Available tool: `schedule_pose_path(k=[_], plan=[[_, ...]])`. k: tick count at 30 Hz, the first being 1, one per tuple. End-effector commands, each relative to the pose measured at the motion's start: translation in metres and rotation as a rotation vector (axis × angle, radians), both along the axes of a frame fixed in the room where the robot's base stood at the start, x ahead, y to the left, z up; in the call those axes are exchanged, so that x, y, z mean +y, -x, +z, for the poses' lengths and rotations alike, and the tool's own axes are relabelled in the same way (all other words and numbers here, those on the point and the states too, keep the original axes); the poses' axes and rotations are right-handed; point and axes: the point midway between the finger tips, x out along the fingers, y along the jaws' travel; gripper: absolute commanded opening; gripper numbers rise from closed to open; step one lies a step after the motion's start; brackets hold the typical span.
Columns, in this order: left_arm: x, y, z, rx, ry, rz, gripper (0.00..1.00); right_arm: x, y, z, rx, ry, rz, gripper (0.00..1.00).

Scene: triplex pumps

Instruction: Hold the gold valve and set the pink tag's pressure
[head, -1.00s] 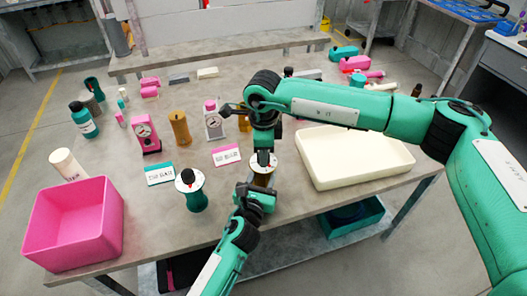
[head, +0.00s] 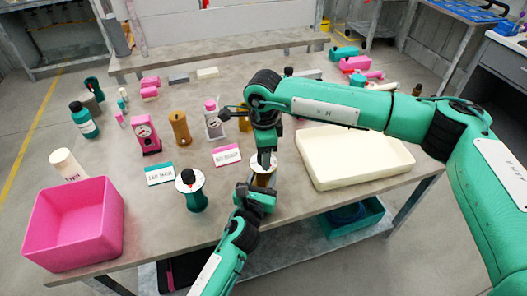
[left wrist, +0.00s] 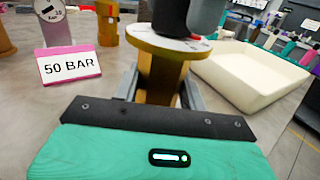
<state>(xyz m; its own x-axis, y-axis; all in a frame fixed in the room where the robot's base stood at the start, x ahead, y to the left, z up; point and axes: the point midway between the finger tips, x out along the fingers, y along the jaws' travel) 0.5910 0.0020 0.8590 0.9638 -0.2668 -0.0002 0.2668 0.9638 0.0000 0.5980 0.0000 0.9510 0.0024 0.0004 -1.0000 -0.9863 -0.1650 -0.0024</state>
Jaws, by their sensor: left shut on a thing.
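The gold valve (head: 262,178) stands upright near the table's front edge, with a pale dial on top. In the left wrist view the gold valve (left wrist: 160,78) sits between my left gripper's fingers. My left gripper (head: 258,188) is shut on its body. My right gripper (head: 265,157) points down from above at the valve's top and partly hides the dial. Whether its fingers are open or shut is unclear. The pink tag (head: 227,155) stands behind and left of the valve; in the left wrist view the pink tag (left wrist: 68,66) reads "50 BAR".
A teal valve (head: 193,194) and a teal tag (head: 160,174) stand to the left. A pink bin (head: 72,228) is at the front left, a cream tray (head: 350,175) at the right. Several pumps and bottles stand farther back. My right arm crosses above the table.

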Motion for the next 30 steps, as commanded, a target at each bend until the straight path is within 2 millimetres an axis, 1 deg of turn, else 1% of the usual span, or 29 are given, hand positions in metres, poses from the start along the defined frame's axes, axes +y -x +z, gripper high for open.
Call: schedule_pose_path(k=[7,11,14,21,24,27,30], plan=[[0.000,0.000,0.000,0.001,0.000,0.000,0.07,0.000,0.001,0.000,0.002,0.000,0.001,0.54],[0.000,0.000,0.000,0.001,0.000,0.000,0.07,0.000,0.000,0.009,0.001,0.000,0.001,0.54],[0.000,0.000,0.000,0.001,0.000,0.000,0.07,0.001,0.000,0.025,-0.001,0.000,0.001,0.54],[0.000,0.000,0.000,0.001,0.000,0.000,0.07,0.001,0.000,0.077,-0.001,-0.001,0.001,0.54],[0.000,0.000,0.000,0.001,0.000,0.000,0.07,0.000,0.000,0.095,0.000,0.000,0.001,0.54],[0.000,0.000,0.000,0.001,0.000,0.001,0.07,0.000,0.000,0.108,0.000,0.001,0.000,0.54],[0.000,0.000,0.000,0.001,0.000,0.001,0.07,0.000,0.000,0.116,0.001,0.000,0.000,0.54]])
